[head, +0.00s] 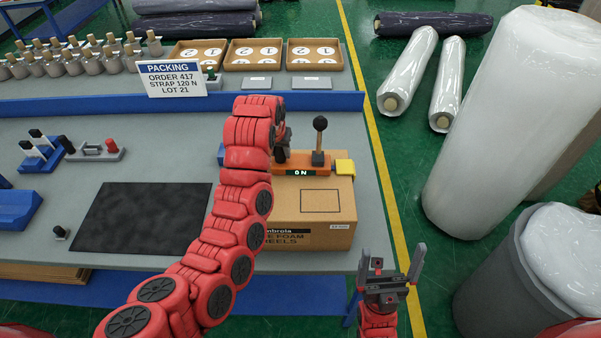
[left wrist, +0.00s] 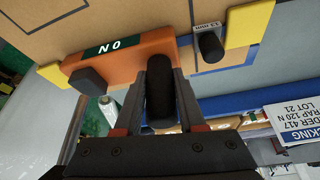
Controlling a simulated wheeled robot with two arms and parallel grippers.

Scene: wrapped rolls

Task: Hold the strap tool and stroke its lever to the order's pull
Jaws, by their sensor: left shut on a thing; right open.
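The strap tool (head: 300,170) has an orange body and lies on top of a cardboard box (head: 312,225). Its display (head: 301,173) reads 0 N. Its lever (head: 320,135), with a round black knob, stands upright at the tool's right part. My left gripper (head: 281,148) is at the tool's left part, partly hidden by my arm. In the left wrist view its fingers (left wrist: 160,95) are shut on the tool's black handle (left wrist: 160,110). My right gripper (head: 391,268) is open and empty, beyond the table's front right edge, clear of the box.
A sign (head: 172,78) reads order 417, strap 120 N, lot 21. A black mat (head: 145,218) lies left of the box. A red-handled grey tool (head: 95,150) and blue holders stand farther left. Wrapped rolls (head: 500,120) and a grey bin (head: 510,290) stand on the floor at right.

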